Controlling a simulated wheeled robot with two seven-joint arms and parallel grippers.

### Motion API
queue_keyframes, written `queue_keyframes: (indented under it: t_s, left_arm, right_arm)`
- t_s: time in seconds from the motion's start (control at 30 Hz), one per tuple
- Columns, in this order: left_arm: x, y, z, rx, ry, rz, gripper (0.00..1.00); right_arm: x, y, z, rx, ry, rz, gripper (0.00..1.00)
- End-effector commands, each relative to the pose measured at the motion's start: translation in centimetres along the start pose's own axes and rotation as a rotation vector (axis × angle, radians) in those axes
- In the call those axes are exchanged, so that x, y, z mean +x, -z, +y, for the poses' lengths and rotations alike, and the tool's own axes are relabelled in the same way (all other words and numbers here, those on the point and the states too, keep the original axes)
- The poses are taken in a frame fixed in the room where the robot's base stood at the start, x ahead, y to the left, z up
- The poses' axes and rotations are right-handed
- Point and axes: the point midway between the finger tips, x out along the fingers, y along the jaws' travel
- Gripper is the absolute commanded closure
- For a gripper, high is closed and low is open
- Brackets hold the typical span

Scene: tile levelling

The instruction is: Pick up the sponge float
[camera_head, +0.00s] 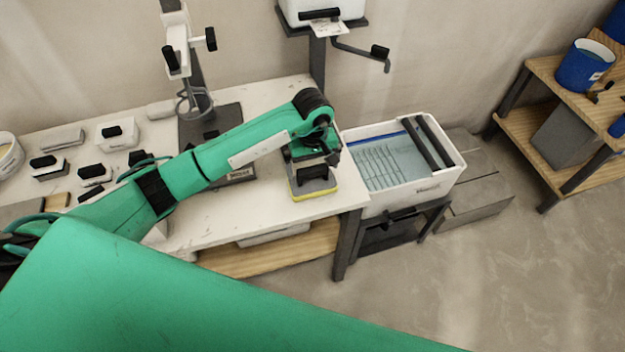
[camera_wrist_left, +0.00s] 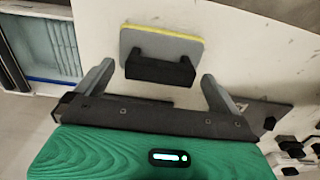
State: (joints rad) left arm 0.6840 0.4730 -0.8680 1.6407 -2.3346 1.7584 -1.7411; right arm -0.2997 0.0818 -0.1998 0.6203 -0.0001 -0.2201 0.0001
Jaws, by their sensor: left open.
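The sponge float (camera_head: 312,184) lies on the white table near its right end, a flat grey plate with a yellow sponge edge and a black handle. It also shows in the left wrist view (camera_wrist_left: 150,38), where its black handle (camera_wrist_left: 160,70) lies between the two finger directions. My left gripper (camera_head: 315,157) is over the float in the head view. In the left wrist view its two grey fingers (camera_wrist_left: 157,82) are spread open on either side of the handle; I cannot tell whether they touch it. My right gripper is not in view.
A white wash tub (camera_head: 453,172) with blue-grey water and black rollers stands on a stand right of the table (camera_head: 346,197). Several black-handled tools, such as a white block (camera_head: 117,134), lie at the table's left. A dark-based stand (camera_head: 226,117) is at the back.

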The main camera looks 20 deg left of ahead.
Motion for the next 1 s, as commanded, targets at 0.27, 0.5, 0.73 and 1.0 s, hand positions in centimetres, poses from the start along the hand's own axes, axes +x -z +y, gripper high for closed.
queue_keyframes:
  t_s: [0.27,0.5,0.73,1.0]
  left_arm:
    - [3.3,0.0,0.0,-0.002,0.000,-0.004,0.00]
    - [4.0,0.1,-0.1,0.000,0.000,-0.001,0.00]
    - [4.0,0.1,-0.1,0.000,0.000,-0.001,0.31]
    - [4.0,0.1,-0.1,0.000,0.000,-0.001,0.52]
  right_arm:
    - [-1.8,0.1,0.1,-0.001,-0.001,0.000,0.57]
    - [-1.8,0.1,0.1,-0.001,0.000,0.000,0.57]
    - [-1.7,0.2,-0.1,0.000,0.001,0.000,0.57]
    - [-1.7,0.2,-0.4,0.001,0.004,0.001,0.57]
